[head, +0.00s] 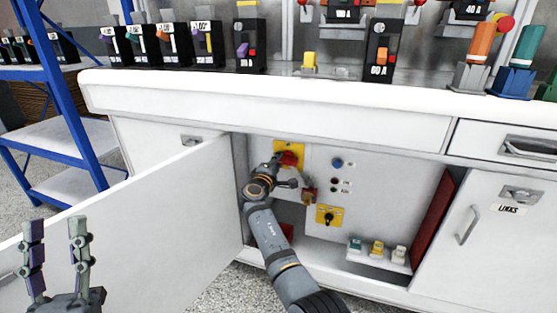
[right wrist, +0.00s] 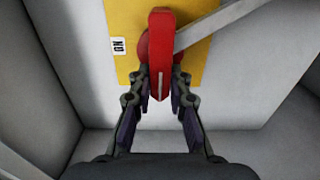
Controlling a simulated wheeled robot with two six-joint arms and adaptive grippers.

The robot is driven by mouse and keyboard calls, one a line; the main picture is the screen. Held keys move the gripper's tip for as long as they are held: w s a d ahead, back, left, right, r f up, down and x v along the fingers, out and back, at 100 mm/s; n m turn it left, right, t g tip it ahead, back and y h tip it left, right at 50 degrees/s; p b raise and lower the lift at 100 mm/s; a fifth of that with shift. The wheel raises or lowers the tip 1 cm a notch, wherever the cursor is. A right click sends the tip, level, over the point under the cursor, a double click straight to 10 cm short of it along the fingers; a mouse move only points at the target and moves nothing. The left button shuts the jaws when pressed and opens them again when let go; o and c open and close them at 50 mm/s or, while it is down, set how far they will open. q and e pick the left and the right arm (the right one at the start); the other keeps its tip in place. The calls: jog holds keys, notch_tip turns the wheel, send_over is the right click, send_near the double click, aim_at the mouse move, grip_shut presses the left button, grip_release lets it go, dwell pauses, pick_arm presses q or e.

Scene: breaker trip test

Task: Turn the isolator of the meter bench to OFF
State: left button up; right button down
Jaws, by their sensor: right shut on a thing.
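The isolator is a red handle (head: 290,158) on a yellow plate (head: 279,146) inside the open cabinet under the bench. In the right wrist view the red handle (right wrist: 160,45) stands lengthwise up the picture, with a pale line on its near end. The ON label (right wrist: 118,46) is on the yellow plate to its left, its text turned sideways. My right gripper (right wrist: 160,86) is shut on the handle, one finger on each side. My left gripper (head: 57,245) is open and empty at the lower left, far from the isolator.
An open white door (head: 150,200) stands left of my right arm. A grey bar (right wrist: 215,22) runs beside the handle. Breakers stand on the bench top (head: 300,88).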

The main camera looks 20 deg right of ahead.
jog(key=shift+f, duration=0.1)
dwell(0.3)
jog(key=c, duration=1.3)
grip_release()
jog(key=shift+a, duration=0.1)
jog(key=shift+o, duration=0.2)
